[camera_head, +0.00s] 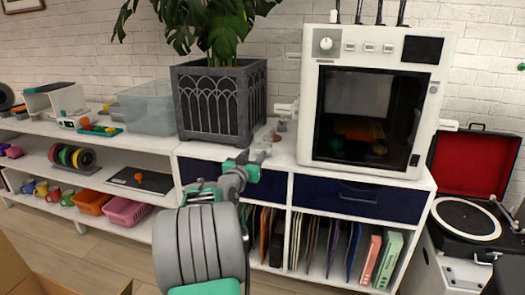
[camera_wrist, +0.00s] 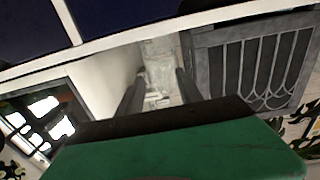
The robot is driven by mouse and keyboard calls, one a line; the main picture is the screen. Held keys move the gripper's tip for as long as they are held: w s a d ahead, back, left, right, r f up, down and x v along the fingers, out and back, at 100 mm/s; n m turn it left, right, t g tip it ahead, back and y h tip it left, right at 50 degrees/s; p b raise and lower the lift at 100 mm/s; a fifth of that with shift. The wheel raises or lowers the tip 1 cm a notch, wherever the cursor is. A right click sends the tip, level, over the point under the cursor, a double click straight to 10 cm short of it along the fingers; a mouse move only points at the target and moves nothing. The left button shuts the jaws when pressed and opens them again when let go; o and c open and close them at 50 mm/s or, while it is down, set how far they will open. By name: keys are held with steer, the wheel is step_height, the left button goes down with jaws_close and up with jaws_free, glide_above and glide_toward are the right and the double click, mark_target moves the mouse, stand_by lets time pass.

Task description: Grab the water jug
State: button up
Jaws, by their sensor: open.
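I cannot clearly make out a water jug in either view. My gripper (camera_head: 266,142) reaches over the cabinet's front edge, at the gap between the dark planter and the white printer. In the wrist view my gripper (camera_wrist: 160,76) is open, with its two dark fingers apart. A pale grey, blurred shape (camera_wrist: 161,52) shows between and beyond the fingers. I cannot tell whether it is the jug or part of the surface behind. My arm and gripper hide part of this gap in the head view.
The planter (camera_head: 222,105) stands close on the left of my gripper. The boxy white printer (camera_head: 371,100) stands close on the right. A clear plastic bin (camera_head: 148,108) sits on the left shelf top. A record player (camera_head: 466,219) is at far right.

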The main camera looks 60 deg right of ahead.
mark_target(257, 150)
steer(key=d, duration=0.4)
steer(key=shift+w+d+b, duration=0.3)
steer(key=shift+w, duration=0.05)
jaws_close()
steer(key=shift+r, duration=0.1)
stand_by(0.9)
